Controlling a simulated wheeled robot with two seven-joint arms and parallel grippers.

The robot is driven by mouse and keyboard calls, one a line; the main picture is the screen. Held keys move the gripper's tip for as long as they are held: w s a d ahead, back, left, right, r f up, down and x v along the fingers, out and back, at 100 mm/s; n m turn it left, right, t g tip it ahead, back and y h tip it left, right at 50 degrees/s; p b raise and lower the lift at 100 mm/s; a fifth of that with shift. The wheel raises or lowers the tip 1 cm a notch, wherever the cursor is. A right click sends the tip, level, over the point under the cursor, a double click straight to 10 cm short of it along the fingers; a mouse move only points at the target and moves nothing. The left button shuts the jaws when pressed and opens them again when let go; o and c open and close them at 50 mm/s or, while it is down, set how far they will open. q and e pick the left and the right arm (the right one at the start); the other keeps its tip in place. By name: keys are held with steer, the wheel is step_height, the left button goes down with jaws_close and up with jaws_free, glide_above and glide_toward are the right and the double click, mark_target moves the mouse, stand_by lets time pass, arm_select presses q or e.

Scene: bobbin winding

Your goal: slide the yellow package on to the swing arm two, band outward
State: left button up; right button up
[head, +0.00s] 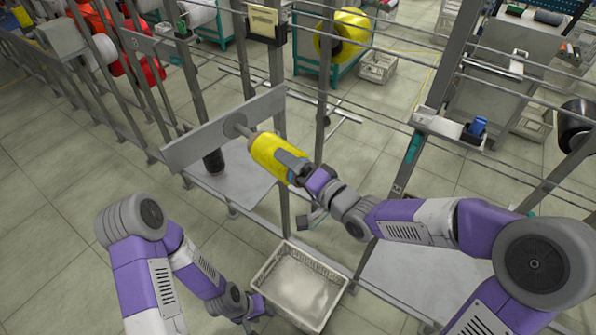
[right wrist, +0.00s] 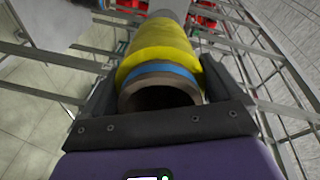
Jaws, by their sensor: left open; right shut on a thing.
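The yellow package (head: 272,152) is held by my right gripper (head: 296,166) in front of a grey plate (head: 200,143) with a round disc and a pale spindle (head: 246,131). The spindle's line meets the package's far end; how far it reaches inside is hidden. In the right wrist view the two dark fingers flank the yellow package (right wrist: 160,45). Its blue band (right wrist: 158,71) and open tube end (right wrist: 158,94) face my gripper, away from the plate. My left gripper (head: 257,308) is low, beside a pale crate, apart from the package.
The pale crate (head: 262,272) stands on the floor below. A dark cylinder (head: 213,162) stands on the grey shelf (head: 240,185) under the plate. Metal posts and rails (head: 281,100) run around the plate. Another yellow spool (head: 342,35) is farther back.

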steer(key=shift+b+x, duration=0.6)
steer(key=shift+x, duration=1.45)
steer(key=shift+a, duration=0.1)
steer(key=shift+b+x, duration=0.6)
steer(key=shift+x, duration=1.55)
steer(key=shift+f+b, duration=0.45)
steer(key=shift+b, duration=0.1)
